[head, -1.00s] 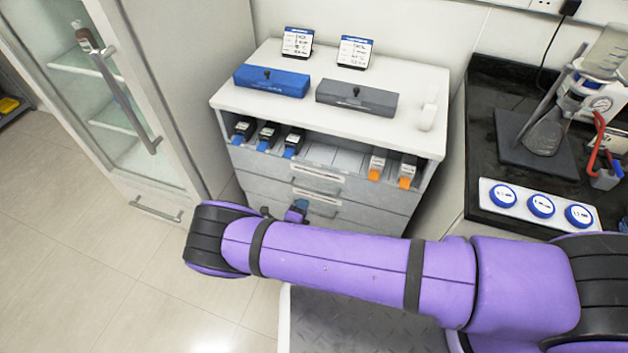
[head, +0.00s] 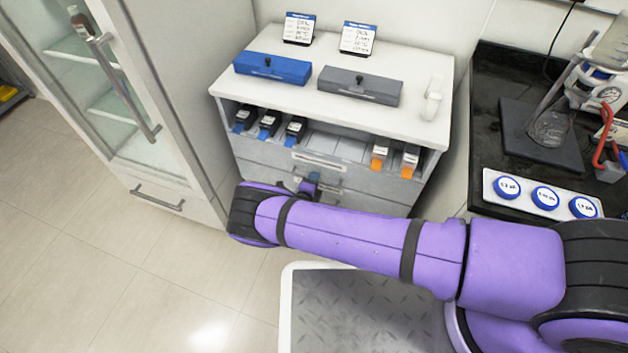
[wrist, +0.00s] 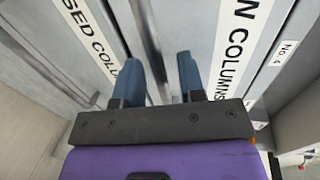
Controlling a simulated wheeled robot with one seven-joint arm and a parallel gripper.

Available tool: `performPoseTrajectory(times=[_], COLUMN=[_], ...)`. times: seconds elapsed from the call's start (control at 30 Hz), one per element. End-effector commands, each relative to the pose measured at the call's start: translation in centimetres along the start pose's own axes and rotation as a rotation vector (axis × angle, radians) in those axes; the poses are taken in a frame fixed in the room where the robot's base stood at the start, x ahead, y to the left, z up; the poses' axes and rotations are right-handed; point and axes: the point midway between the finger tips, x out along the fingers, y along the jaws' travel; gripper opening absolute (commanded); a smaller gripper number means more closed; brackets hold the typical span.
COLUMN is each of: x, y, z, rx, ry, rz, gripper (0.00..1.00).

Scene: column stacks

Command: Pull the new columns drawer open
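The upper drawer (head: 262,155) of the white cabinet is closed, with a bar handle below its label. In the wrist view the drawer label (wrist: 236,45) reads "…N COLUMNS"; its start is cut off. A second label (wrist: 88,30), "…SED COLU…", is on the drawer below. The handle bar (wrist: 145,35) runs between these labels. My gripper (wrist: 160,75) is open, its two blue fingers apart, with the bar passing into the gap between them; I cannot tell whether they touch it. In the head view my gripper (head: 311,181) is at the upper drawer's handle, partly hidden by my purple wrist.
On the cabinet top (head: 300,100) are a blue box (head: 272,68), a grey box (head: 360,86) and two label stands. Several column cartridges stand in the shelf above the drawers. A glass-door cabinet (head: 190,130) is left; a black bench (head: 490,110) with glassware is right.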

Motion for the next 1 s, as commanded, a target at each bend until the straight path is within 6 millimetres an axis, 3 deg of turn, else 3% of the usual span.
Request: performPoseTrajectory(times=[0.37, 0.5, 0.53, 0.83, 1.0], x=[0.5, 0.5, 0.5, 0.1, -1.5], y=[0.0, 0.0, 0.0, 0.0, 0.4], z=[0.0, 0.0, 0.0, 0.1, 0.1], rx=[0.001, 0.001, 0.001, 0.001, -0.001], ry=[0.0, 0.0, 0.0, 0.0, -0.001], rz=[0.0, 0.0, 0.0, 0.0, 0.0], gripper=[0.36, 0.04, 0.0, 0.0, 0.0])
